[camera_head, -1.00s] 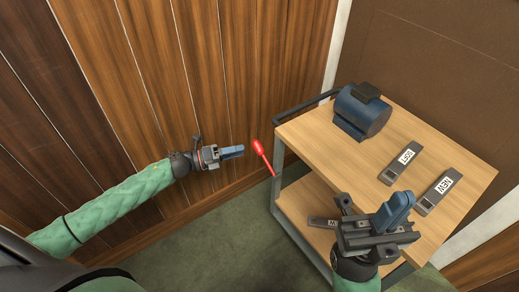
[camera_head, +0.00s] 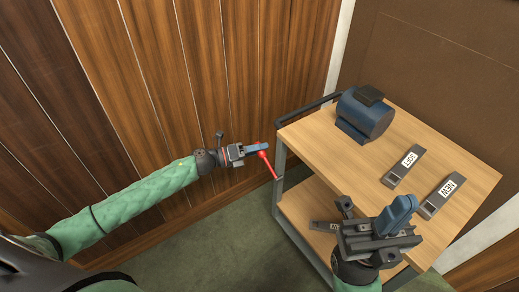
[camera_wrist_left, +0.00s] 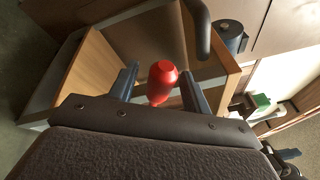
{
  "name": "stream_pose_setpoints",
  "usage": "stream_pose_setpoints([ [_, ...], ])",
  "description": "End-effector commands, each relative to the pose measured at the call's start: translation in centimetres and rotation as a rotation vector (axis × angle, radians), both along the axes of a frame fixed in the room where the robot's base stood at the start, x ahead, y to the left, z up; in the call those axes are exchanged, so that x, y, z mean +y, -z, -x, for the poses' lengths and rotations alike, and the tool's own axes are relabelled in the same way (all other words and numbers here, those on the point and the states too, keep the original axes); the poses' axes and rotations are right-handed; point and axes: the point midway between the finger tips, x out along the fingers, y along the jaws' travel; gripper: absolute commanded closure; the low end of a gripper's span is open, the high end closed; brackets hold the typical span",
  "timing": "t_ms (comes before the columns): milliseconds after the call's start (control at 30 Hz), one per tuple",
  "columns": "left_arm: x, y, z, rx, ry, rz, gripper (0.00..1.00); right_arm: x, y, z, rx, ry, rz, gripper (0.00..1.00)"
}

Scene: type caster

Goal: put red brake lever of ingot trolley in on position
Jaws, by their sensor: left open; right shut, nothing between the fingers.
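The red brake lever (camera_head: 267,164) sticks out from the left front post of the ingot trolley (camera_head: 312,142), tilted up and to the left. My left gripper (camera_head: 259,148) is at the lever's upper end. In the left wrist view the lever's red knob (camera_wrist_left: 162,80) shows between the two open fingers of my left gripper (camera_wrist_left: 160,86), with gaps on both sides. My right gripper (camera_head: 398,214) is shut and empty, above the trolley's near right side, and hides part of it.
A dark blue cylindrical device (camera_head: 364,114) stands on the trolley top. Two labelled grey ingots, one marked LOST or similar (camera_head: 405,166) and one marked NEW (camera_head: 444,195), lie there too. Another labelled piece (camera_head: 325,226) lies on the lower shelf. A wooden wall stands behind.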

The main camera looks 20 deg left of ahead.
Motion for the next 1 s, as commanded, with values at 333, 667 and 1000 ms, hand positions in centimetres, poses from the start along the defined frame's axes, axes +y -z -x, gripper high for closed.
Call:
stream_pose_setpoints([
  [333,-0.41,-0.03,-0.27,0.000,0.000,0.000,0.52,0.03,-0.17,-0.03,-0.006,-0.001,-0.002,1.00],
  [667,-0.39,-0.03,-0.26,0.000,0.000,0.000,1.00,0.03,0.02,0.02,0.003,0.000,-0.004,1.00],
  [1000,-0.26,0.46,-0.38,0.023,0.000,0.030,1.00,0.03,0.29,0.04,0.007,-0.001,-0.005,1.00],
])
